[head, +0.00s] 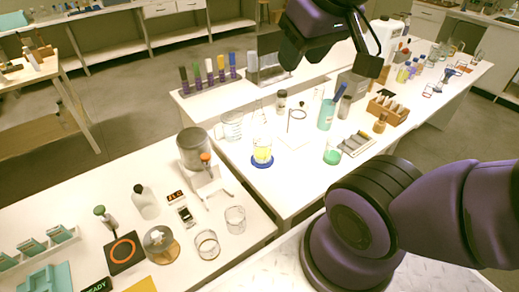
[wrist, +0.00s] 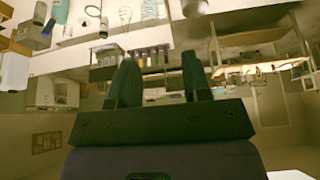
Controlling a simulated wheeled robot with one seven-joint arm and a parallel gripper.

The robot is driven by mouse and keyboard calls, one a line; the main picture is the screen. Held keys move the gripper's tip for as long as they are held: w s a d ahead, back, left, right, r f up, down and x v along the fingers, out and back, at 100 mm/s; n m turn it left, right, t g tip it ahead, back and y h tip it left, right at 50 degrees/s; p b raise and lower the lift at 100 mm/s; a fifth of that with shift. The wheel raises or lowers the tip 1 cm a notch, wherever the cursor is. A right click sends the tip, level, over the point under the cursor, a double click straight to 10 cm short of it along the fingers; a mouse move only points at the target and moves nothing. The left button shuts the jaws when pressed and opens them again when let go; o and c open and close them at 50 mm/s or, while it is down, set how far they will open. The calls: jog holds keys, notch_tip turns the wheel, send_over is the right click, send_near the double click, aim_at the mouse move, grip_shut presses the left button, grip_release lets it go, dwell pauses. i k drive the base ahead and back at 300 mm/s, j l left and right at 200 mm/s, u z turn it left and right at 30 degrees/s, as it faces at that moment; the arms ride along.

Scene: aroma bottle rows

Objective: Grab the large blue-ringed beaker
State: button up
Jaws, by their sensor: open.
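The blue-ringed beaker (head: 262,153) stands upright on the white table in the middle of the head view. It is clear glass with yellow liquid and a blue ring around its base. My gripper (head: 335,64) is high above the table, up and to the right of the beaker and well apart from it. In the wrist view its two dark fingers (wrist: 160,72) stand spread with nothing between them. I cannot make out the beaker in the wrist view, which looks across the room upside down.
A clear beaker (head: 230,126) stands behind the blue-ringed one, and a grey-lidded machine (head: 194,150) is to its left. Bare tabletop (head: 290,188) lies in front.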

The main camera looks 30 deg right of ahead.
aim_at(262, 144)
jog(key=k+l+u, duration=0.1)
jog(key=l+u, duration=0.35)
jog(key=l, duration=1.25)
